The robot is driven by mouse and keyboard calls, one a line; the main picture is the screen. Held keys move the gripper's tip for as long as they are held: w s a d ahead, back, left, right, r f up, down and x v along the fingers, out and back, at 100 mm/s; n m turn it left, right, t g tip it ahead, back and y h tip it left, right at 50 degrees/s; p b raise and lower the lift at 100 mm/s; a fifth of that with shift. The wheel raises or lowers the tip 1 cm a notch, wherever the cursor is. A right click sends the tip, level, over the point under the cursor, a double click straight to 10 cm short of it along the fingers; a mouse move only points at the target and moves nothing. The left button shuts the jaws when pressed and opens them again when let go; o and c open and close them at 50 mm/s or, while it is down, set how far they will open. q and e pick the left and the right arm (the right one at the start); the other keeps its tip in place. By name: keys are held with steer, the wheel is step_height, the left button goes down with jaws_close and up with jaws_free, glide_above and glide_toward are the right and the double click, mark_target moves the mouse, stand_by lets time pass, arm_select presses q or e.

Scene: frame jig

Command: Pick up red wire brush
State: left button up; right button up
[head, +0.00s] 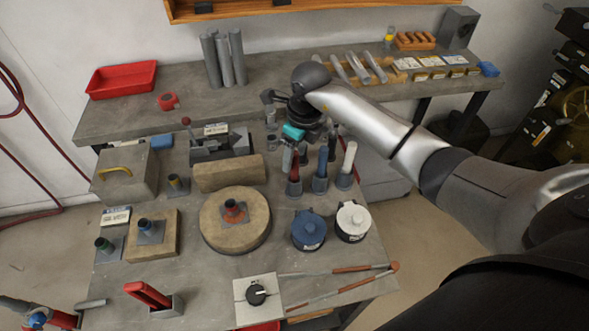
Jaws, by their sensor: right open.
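An upright red-handled tool (293,173) stands in a dark base at the middle right of the grey table. It is likely the red wire brush, but its bristles cannot be made out. Beside it on the right stand a blue-handled tool (321,168) and a white-handled one (348,160). My right gripper (277,113) is open just behind and above these tools, apart from the red one as far as I can see. A teal piece (293,131) shows at the gripper; I cannot tell whether it belongs to it.
A blue canister (308,231) and a white canister (353,222) stand in front of the tools. A round tan block (234,222) and a small vise (219,145) lie to the left. Another red item (148,295) sits in a holder at the front left.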

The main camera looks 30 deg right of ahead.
mark_target(294, 174)
steer(key=shift+w+a+f, duration=0.1)
steer(key=shift+f, duration=0.7)
steer(key=shift+w+a+f, duration=0.1)
steer(key=shift+f, duration=0.65)
jaws_close()
